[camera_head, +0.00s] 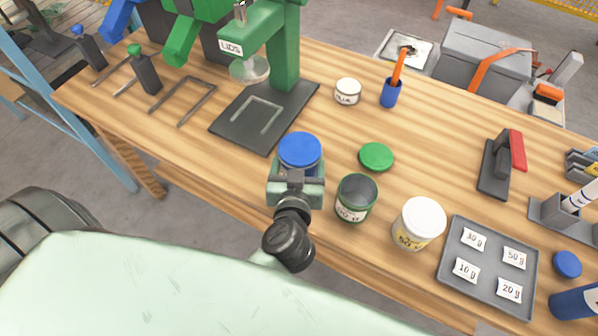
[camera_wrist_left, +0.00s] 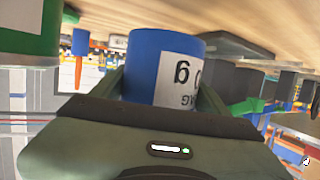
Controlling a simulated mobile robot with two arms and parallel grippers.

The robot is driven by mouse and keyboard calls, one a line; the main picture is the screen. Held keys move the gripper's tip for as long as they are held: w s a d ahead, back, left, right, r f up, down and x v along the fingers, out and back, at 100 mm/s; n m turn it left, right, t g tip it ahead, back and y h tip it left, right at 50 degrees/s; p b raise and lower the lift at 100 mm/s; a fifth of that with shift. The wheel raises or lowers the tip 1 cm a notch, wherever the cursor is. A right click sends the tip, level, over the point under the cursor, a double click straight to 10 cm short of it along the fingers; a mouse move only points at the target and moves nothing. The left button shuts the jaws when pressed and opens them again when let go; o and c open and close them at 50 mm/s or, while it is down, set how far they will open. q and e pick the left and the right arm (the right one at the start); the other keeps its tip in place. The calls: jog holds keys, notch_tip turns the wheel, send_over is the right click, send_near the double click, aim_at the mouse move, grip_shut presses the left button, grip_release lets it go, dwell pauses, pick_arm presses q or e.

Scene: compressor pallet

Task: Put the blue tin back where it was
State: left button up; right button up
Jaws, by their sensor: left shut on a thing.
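The blue tin (camera_head: 300,150) stands upright in my left gripper (camera_head: 297,185), over the front part of the wooden table, with a flat blue top. In the left wrist view the blue tin (camera_wrist_left: 165,65) shows a white label, upside down, between the two fingers of the gripper (camera_wrist_left: 165,90). My left gripper is shut on it. I cannot tell whether its base touches the table. My right gripper is in neither view.
An open green tin (camera_head: 356,198) stands close right of my gripper, with a green lid (camera_head: 376,157) behind it. Further right are a white-lidded tub (camera_head: 419,222) and a grey tray (camera_head: 446,264) with weight labels. A green press (camera_head: 284,60) stands behind left.

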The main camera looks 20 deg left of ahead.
pick_arm(q)
notch_tip(320, 180, down, 4)
jog(key=shift+f+b, duration=0.15)
jog(key=shift+b, duration=0.6)
jog(key=o, duration=2.1)
jog(key=shift+f, duration=0.15)
jog(key=v, duration=1.2)
jog(key=shift+r, duration=0.2)
